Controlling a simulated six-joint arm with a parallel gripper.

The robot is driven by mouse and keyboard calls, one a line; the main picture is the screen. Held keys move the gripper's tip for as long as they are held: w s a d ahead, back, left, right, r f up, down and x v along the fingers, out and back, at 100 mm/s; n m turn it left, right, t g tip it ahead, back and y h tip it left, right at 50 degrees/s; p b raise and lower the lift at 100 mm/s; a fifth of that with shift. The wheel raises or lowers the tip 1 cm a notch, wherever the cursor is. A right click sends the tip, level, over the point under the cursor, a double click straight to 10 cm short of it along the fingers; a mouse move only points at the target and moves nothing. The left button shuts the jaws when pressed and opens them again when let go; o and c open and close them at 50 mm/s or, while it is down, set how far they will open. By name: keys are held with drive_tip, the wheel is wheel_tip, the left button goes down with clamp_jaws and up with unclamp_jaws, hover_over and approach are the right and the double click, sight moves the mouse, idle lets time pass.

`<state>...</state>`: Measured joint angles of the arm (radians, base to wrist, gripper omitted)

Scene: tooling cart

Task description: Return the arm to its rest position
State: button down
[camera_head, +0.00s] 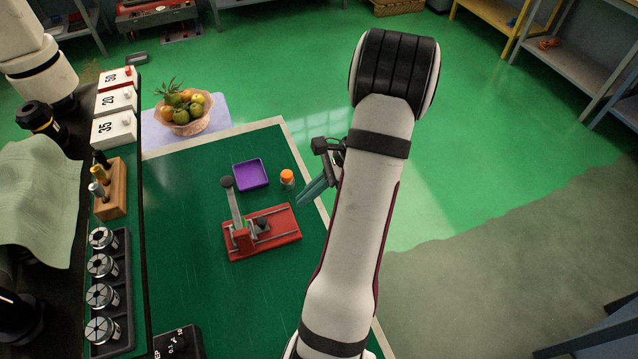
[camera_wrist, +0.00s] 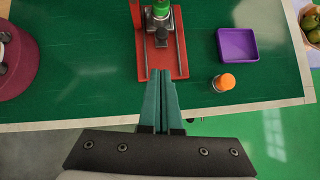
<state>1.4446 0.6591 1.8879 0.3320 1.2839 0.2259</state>
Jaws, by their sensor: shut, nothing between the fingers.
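My gripper (camera_head: 314,190) is at the right edge of the green-topped cart (camera_head: 180,220), partly hidden behind my own arm in the head view. Its two teal fingers (camera_wrist: 161,100) are together with nothing between them, as the wrist view shows. In that view the fingertips point toward the near edge of a red press-like fixture (camera_head: 280,235), which also shows there (camera_wrist: 180,60). I cannot tell how high the fingers are above the cart top.
A purple tray (camera_head: 250,186) and an orange-capped jar (camera_head: 287,179) are near my gripper. A fruit basket (camera_head: 184,128), numbered boxes (camera_head: 115,102), a wooden block (camera_head: 113,203) and a collet rack (camera_head: 122,318) lie left. Open floor (camera_head: 460,150) is right.

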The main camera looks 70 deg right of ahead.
drive_tip(key=v, duration=0.5)
drive_tip(key=w+a+r+n+g, duration=0.2)
drive_tip(key=w+a+r+n, duration=0.25)
drive_tip(key=a, duration=0.35)
drive_tip(key=w+a+r+n+g, duration=0.25)
drive_tip(key=w+a+n, duration=0.2)
drive_tip(key=a, duration=0.35)
drive_tip(key=s+a+r+n+g+h, duration=0.1)
drive_tip(key=s+a+n, duration=0.4)
drive_tip(key=a+n, duration=0.2)
drive_tip(key=s+a+r+n+g+h, duration=0.1)
drive_tip(key=s+a+n, duration=0.4)
drive_tip(key=a, duration=0.7)
drive_tip(key=shift+a+n+h, duration=0.2)
drive_tip(key=shift+n+h, duration=0.3)
drive_tip(key=shift+n, duration=0.7)
